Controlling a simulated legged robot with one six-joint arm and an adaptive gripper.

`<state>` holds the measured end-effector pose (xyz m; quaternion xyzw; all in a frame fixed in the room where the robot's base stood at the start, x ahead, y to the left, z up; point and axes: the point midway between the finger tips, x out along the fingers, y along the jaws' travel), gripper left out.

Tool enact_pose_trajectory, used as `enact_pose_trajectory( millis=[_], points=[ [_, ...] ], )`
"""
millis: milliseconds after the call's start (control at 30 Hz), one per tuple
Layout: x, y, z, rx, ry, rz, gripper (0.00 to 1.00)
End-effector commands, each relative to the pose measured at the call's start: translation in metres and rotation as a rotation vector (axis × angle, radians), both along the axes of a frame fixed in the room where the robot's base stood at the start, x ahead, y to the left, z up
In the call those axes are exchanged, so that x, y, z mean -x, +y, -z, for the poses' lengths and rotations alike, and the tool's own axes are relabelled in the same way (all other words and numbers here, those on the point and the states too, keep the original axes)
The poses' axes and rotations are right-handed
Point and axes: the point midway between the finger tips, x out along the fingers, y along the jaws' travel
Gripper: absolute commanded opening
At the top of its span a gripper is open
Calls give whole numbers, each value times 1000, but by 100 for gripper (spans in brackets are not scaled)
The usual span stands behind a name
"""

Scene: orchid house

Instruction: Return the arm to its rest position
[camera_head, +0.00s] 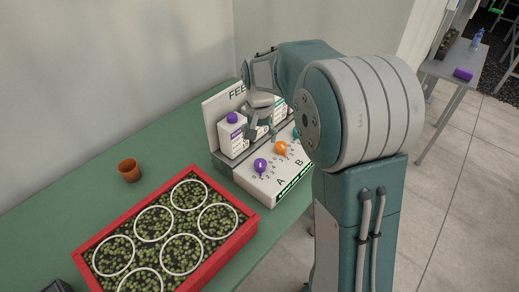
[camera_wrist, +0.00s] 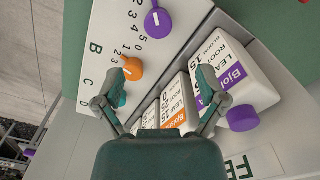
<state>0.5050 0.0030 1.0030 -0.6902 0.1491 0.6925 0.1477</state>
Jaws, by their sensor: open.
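My gripper (camera_head: 262,124) is above the feed station (camera_head: 273,190) in the head view, with its fingers pointing down. In the wrist view my gripper (camera_wrist: 158,92) has its two fingers spread, with nothing held between them. A purple knob (camera_head: 260,165), an orange knob (camera_head: 281,148) and a partly hidden teal knob are on the station's sloped front. A white bottle with a purple cap (camera_head: 232,130) stands in the station. In the wrist view the purple-capped bottle (camera_wrist: 249,85) and an orange-labelled bottle (camera_wrist: 174,103) lie beyond the fingers. My arm's large joint hides the station's right end.
A red tray (camera_head: 237,229) with white rings over small green plants sits on the green table (camera_head: 60,225). A terracotta pot (camera_head: 129,170) stands behind it. A grey side table (camera_head: 452,62) at upper right bears a purple item (camera_head: 463,74) and a blue bottle (camera_head: 477,39).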

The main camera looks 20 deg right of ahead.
Motion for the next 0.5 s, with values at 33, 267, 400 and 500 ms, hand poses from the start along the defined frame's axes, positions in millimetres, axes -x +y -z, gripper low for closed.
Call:
enact_pose_trajectory(
  millis=[33, 267, 400, 500],
  points=[
    [0, 0, -7, 0, -2, 0, 91],
    [0, 0, -17, 1, 1, 0, 91],
    [0, 0, -17, 0, 1, 0, 91],
    [0, 0, -17, 0, 1, 0, 91]
  ],
)
